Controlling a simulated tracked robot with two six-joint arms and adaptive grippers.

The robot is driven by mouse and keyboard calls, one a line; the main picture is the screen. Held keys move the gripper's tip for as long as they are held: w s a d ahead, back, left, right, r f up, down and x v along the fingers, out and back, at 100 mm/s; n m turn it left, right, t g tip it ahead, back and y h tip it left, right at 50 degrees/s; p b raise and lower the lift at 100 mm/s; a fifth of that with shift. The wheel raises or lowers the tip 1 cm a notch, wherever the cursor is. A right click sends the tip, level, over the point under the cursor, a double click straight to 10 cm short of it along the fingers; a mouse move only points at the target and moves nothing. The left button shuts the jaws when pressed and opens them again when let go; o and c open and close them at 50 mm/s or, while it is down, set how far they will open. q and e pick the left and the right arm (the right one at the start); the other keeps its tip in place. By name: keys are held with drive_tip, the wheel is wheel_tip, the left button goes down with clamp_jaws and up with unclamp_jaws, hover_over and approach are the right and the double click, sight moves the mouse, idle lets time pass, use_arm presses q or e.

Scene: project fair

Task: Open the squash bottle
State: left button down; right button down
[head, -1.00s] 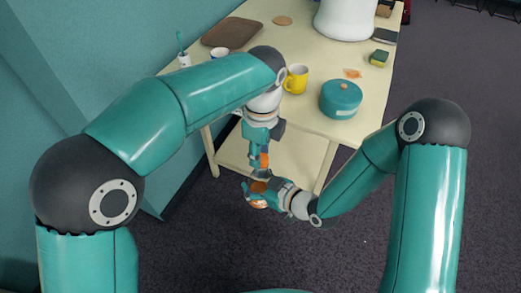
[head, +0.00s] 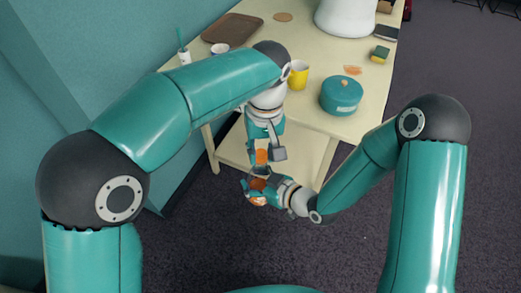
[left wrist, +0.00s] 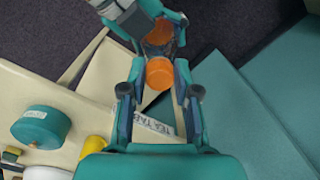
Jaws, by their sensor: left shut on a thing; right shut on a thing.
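The squash bottle (head: 257,201) is clear with orange contents and is held over the floor in front of the table. My right gripper (head: 258,190) is shut around its body and hides much of it. The bottle also shows in the left wrist view (left wrist: 160,34), beyond its orange cap (left wrist: 159,74). My left gripper (head: 262,160) is above the bottle and shut on the cap, with its fingers on both sides of it in the left wrist view (left wrist: 160,80). I cannot tell whether the cap is still joined to the neck.
The cream table (head: 236,56) stands beyond my grippers. It bears a teal pot (head: 341,96), a yellow mug (head: 299,73), a brown tray (head: 232,30), a sponge (head: 380,54) and a cup with a brush (head: 184,57). A teal wall is on the left; open carpet is on the right.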

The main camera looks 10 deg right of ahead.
use_arm(q)
drive_tip(key=n, duration=0.4)
drive_tip(key=shift+w+f+n, duration=0.15)
drive_tip(key=shift+w+n, duration=0.05)
drive_tip(key=shift+n, duration=0.1)
drive_tip(key=n, duration=0.4)
drive_tip(key=shift+d, duration=0.15)
drive_tip(key=n, duration=0.7)
drive_tip(key=shift+d, duration=0.15)
drive_tip(key=shift+r, duration=0.25)
drive_tip(key=shift+w+r, duration=0.1)
drive_tip(key=shift+r, duration=0.9)
